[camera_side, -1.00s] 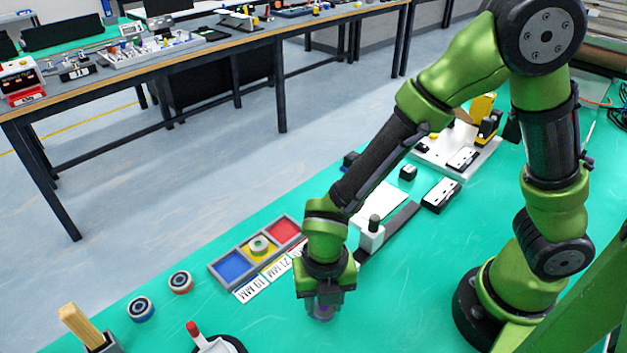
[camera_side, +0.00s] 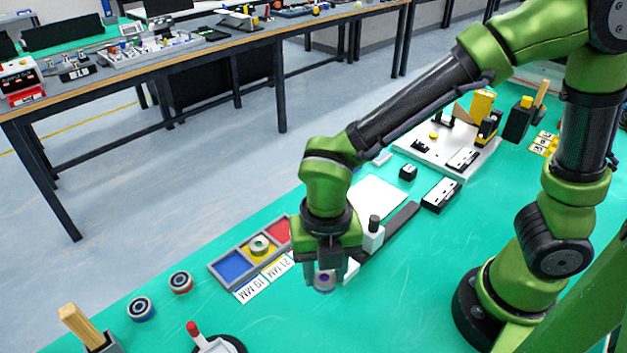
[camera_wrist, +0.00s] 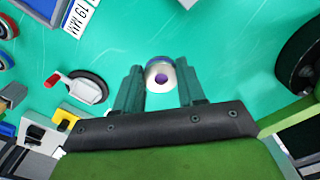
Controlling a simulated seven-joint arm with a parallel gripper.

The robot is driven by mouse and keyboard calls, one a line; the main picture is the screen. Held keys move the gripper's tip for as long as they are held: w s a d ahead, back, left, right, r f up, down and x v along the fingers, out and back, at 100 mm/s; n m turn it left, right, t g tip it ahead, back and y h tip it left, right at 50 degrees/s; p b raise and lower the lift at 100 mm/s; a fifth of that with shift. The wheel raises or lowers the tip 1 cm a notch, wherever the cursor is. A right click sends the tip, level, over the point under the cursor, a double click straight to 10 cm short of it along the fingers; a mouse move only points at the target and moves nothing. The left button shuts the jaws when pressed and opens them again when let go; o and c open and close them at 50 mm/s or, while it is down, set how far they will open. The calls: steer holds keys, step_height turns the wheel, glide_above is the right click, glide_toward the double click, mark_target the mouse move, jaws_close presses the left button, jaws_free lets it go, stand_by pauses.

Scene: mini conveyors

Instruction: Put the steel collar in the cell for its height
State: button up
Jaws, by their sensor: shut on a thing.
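The steel collar (camera_side: 324,281) is a short silvery ring with a purple centre. It hangs below my gripper (camera_side: 326,266), which is shut on it. In the wrist view the collar (camera_wrist: 161,76) sits between the fingertips (camera_wrist: 160,82), with a blue band at its far side. The tray (camera_side: 214,271) has three cells: blue (camera_side: 233,266), yellow (camera_side: 271,254) and red (camera_side: 278,232). A green-and-white ring (camera_side: 259,245) sits in the yellow cell. Labels lie along the tray's front; 19 MM (camera_side: 246,291) and 21 MM (camera_side: 273,269) are readable, and my gripper hides the rest.
Two other collars, one blue-banded (camera_side: 141,308) and one red-banded (camera_side: 181,282), stand left of the tray. A white block with a black knob (camera_side: 373,236) is close right of my gripper. A red-tipped tool (camera_side: 211,342) is at front left.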

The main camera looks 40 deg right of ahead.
steer(key=shift+s+r+m, duration=0.15)
steer(key=shift+r+m, duration=0.4)
steer(key=shift+m, duration=0.35)
steer(key=w+d+r+m, duration=0.4)
steer(key=w+d+m, duration=0.2)
steer(key=d+m, duration=0.55)
steer(key=w+d+r+m, duration=0.4)
steer(key=w+d+m, duration=0.35)
steer(key=m, duration=0.75)
steer(key=s+a+f+n, duration=0.3)
steer(key=s+a+f, duration=0.2)
steer(key=a, duration=0.3)
steer(key=s+a+f+n, duration=0.35)
steer(key=a+f, duration=0.25)
steer(key=a, duration=0.2)
steer(key=w+a, duration=0.3)
steer(key=w, duration=0.1)
steer(key=w+a+f, duration=0.1)
steer(key=w+a, duration=0.2)
steer(key=w, duration=0.1)
steer(key=w+a, duration=0.3)
steer(key=w, duration=0.2)
steer(key=shift+f, duration=0.3)
steer(key=shift+w, duration=0.15)
steer(key=shift+f, duration=1.75)
